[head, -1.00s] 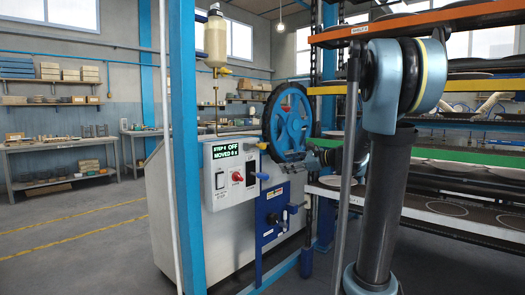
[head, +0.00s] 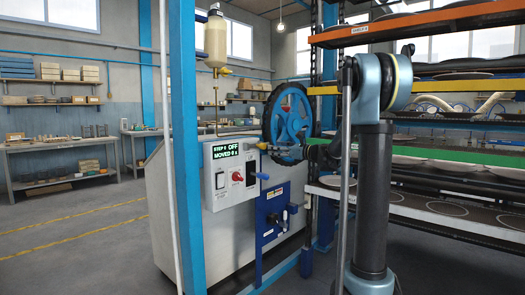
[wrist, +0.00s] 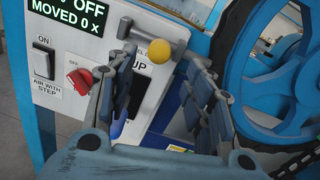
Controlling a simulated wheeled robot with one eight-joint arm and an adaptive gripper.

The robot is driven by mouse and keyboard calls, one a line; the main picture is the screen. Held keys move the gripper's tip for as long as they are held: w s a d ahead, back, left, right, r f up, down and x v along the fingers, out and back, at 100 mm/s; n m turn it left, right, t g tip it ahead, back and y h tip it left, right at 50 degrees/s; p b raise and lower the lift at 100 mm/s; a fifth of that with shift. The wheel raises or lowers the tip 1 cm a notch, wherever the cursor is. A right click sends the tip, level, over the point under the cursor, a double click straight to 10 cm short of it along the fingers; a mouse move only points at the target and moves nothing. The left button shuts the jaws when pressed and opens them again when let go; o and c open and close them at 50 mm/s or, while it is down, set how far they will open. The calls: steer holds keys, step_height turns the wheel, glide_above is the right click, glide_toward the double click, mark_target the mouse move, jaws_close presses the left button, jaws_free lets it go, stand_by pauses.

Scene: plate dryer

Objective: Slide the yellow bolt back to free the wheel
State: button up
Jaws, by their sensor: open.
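The yellow bolt knob (wrist: 159,51) is a round ball on a grey bolt rod at the top centre of the wrist view. In the head view the knob (head: 262,146) is small, beside the lower left of the wheel. My gripper (wrist: 160,60) is open and empty, with one finger left of the knob and one right of it. I cannot tell how far the knob reaches between the fingertips. The blue spoked wheel (wrist: 238,75) with a dark rim is right of the gripper. The wheel (head: 289,120) stands upright behind my gripper (head: 284,152) in the head view.
A control panel (head: 221,184) shows "OFF" and "MOVED 0 x". Its red switch (wrist: 80,80) is close to my left finger, and a blue lever (wrist: 117,128) shows below. A blue post (head: 186,120) stands left; racks with plates (head: 440,207) stand right.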

mark_target(265, 147)
steer(key=x, duration=0.9)
jaws_close()
